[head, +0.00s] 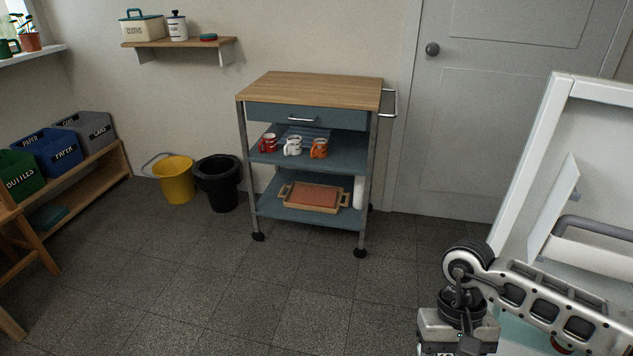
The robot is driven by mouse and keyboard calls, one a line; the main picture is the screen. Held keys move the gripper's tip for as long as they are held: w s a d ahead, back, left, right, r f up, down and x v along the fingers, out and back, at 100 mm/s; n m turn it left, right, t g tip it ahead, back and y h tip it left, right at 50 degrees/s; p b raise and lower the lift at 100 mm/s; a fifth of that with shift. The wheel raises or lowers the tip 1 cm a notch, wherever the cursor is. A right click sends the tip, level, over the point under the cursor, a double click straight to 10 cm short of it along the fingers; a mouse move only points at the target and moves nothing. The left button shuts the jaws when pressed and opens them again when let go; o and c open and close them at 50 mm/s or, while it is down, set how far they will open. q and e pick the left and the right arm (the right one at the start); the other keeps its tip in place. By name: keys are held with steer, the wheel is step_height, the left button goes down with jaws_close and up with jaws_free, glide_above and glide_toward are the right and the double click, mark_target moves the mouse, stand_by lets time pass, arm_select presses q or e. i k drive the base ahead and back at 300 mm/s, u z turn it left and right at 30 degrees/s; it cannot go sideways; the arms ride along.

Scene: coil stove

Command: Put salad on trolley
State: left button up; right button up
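The trolley (310,90) stands against the back wall, left of the door. It has a bare wooden top, a blue drawer and two blue lower shelves on wheels. I cannot make out any salad in the head view. My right arm comes in from the right, bent down at the wrist. The body of my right gripper (457,330) is at the bottom edge, well in front of the trolley and to its right. Its fingertips are cut off, so its opening and anything in it are hidden. My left gripper is out of view.
Mugs (292,146) stand on the middle shelf and a tray (314,196) on the bottom one. A yellow bucket (174,180) and black bin (218,184) stand left of the trolley. A white-framed unit (553,110) is at right. The floor before the trolley is clear.

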mark_target(310, 92)
steer(key=u, duration=0.95)
steer(key=i, duration=1.7)
steer(key=u, duration=0.2)
